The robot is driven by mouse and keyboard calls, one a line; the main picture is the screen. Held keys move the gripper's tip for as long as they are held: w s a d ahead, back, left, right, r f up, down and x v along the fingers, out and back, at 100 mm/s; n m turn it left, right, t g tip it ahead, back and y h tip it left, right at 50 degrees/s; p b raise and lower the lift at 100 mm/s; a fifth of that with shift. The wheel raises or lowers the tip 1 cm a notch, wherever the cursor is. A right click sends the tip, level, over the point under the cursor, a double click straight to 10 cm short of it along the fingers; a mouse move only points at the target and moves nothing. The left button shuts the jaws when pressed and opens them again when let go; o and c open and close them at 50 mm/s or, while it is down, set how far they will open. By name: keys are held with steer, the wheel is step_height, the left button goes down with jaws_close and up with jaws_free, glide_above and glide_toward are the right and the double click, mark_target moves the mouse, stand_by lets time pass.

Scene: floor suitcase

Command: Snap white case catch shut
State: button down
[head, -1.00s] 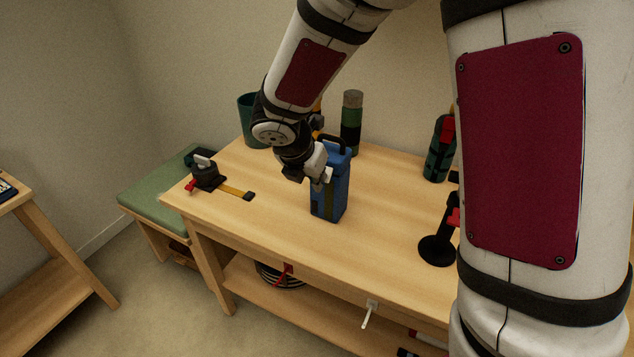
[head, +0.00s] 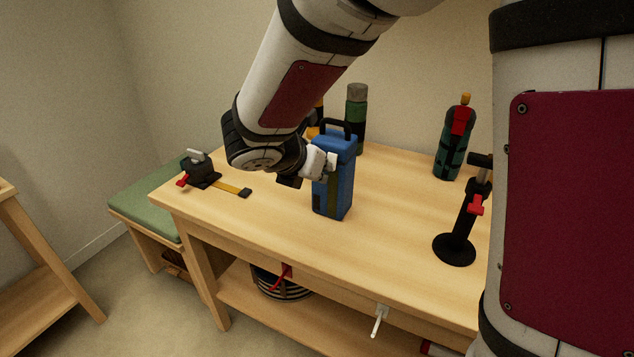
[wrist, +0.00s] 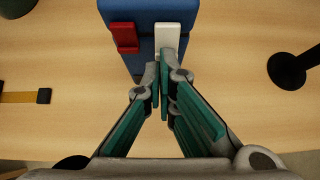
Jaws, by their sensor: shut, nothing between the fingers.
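The blue case (head: 338,192) stands upright on the wooden table, with a black handle on top. In the wrist view, the case (wrist: 148,12) has a red catch (wrist: 124,37) on the left and a white catch (wrist: 167,38) on the right of its near side. My gripper (wrist: 161,82) is shut and empty. Its fingertips are at the lower end of the white catch; I cannot tell whether they touch. In the head view, my gripper (head: 313,165) is at the upper left of the case and hides part of that side.
A black device with a yellow strap (head: 232,189) lies at the table's left. A black stand with a red clamp (head: 455,247) and a green bottle (head: 456,145) are to the right.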

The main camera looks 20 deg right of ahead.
steer(key=shift+r+p, duration=0.5)
steer(key=shift+r, duration=0.2)
stand_by(0.5)
